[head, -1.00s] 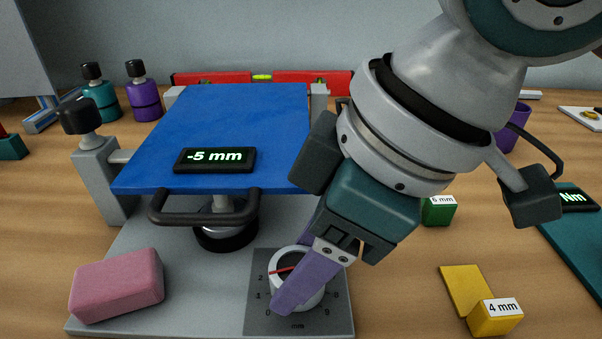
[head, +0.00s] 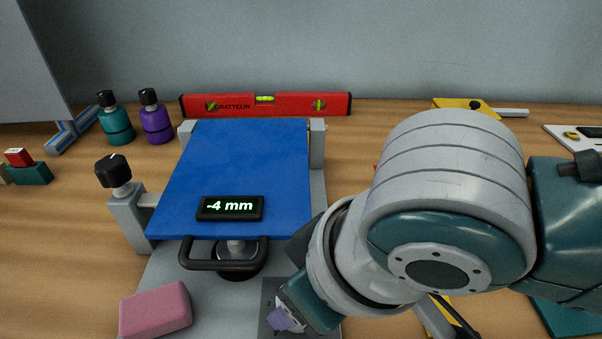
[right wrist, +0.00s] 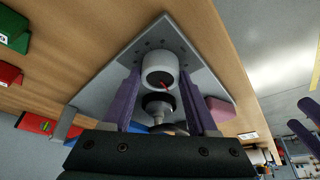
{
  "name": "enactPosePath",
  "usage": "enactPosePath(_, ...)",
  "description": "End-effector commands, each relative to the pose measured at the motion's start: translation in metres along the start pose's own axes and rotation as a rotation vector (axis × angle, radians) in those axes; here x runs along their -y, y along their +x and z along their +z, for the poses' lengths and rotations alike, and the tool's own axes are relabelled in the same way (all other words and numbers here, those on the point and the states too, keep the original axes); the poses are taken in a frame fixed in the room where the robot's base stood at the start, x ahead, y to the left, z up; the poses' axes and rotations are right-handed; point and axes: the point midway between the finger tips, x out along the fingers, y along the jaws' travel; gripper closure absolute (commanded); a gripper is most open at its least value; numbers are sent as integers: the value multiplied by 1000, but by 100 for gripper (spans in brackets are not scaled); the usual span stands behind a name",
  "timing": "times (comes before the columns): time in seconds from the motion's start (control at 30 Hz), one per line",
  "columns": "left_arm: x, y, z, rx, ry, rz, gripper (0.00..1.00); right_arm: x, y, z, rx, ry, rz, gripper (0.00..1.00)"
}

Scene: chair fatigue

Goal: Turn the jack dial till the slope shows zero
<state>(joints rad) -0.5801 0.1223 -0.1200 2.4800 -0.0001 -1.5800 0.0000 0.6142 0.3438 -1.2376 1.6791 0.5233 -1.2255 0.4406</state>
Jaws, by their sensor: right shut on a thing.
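The blue tilting platform (head: 245,160) carries a black slope display (head: 230,208) that reads -4 mm. The pale round jack dial (right wrist: 160,70), with a red pointer mark, sits on the grey base plate (right wrist: 105,75) in the right wrist view. My right gripper (right wrist: 160,78) is shut on the dial, a purple finger on each side. In the head view my right gripper (head: 280,320) and arm hide most of the dial and its scale. Two purple fingers, apparently my left gripper (right wrist: 294,113), stand apart and empty at the right edge of the right wrist view.
A pink block (head: 156,310) lies on the base plate at front left. A red spirit level (head: 265,104) lies behind the platform. A teal bottle (head: 115,118) and a purple bottle (head: 153,117) stand at back left. A black knob (head: 113,171) rises beside the platform.

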Motion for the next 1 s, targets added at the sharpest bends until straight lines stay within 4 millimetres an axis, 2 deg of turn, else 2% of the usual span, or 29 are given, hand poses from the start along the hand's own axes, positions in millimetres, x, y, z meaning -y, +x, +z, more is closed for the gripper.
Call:
enactPosePath(0.03,0,-15,-5,0,-1,1,15,3,-7,-2,4,42,11,97)
enactPosePath(0.1,0,-23,-8,-1,-3,3,15,4,-6,-2,4,105,36,97)
enactPosePath(0.4,0,-50,-17,-1,-7,6,15,5,-4,-2,4,369,145,97)
enactPosePath(0.7,1,-62,-20,-1,-5,4,15,6,-1,-2,3,625,253,97)
enactPosePath(1.0,3,-64,-20,0,1,-1,15,6,1,-2,3,824,337,97)
